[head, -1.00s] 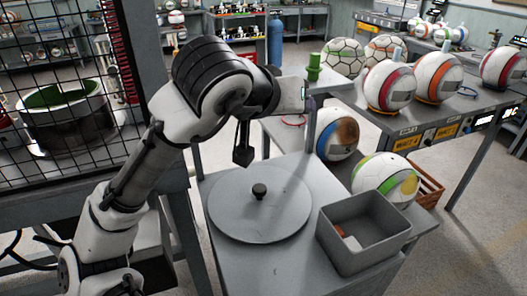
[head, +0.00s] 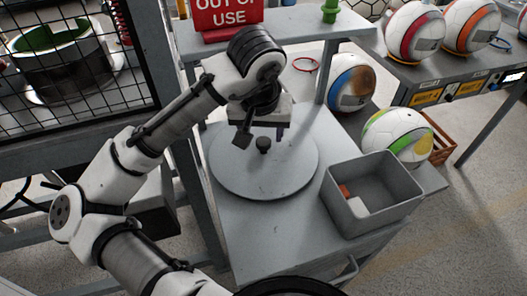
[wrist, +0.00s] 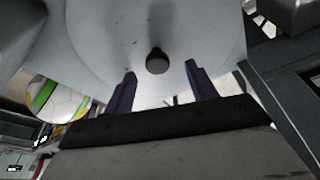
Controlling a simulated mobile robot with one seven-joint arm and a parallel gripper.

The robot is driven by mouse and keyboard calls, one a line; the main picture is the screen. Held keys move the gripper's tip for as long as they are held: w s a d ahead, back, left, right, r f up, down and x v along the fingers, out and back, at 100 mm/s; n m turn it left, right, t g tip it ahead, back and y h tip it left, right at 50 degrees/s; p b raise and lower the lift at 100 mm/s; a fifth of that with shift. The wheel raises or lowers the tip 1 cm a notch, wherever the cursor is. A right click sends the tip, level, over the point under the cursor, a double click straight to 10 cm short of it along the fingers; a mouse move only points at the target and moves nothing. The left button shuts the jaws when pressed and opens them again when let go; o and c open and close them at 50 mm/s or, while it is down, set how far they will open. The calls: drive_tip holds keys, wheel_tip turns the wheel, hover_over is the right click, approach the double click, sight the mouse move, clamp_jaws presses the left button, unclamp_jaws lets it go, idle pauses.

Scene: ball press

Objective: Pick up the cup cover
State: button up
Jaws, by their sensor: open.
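The cup cover (head: 225,180) is a wide, flat grey disc with a small dark knob (head: 263,146) at its middle. It lies flat on the grey table. My gripper (head: 262,138) is just above and behind the knob in the head view, fingers apart and empty. In the wrist view the knob (wrist: 157,61) shows ahead of the gap between the two dark purple fingertips of my gripper (wrist: 160,70). The cover (wrist: 105,40) fills much of the upper wrist view. I cannot tell the exact height of the fingers over it.
A grey bin (head: 372,208) with small items inside stands to the right of the cover. A red "out of use" sign (head: 226,12) stands on a raised shelf behind. Balls (head: 398,136) sit at the right. A mesh cage (head: 75,60) is at the left.

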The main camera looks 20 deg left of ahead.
sight(264, 141)
drive_tip(key=shift+p+x, duration=0.55)
drive_tip(key=shift+x, duration=2)
drive_tip(key=shift+w+d, duration=0.15)
drive_tip(key=shift+d, duration=0.05)
drive_tip(key=shift+r, duration=0.1)
clamp_jaws()
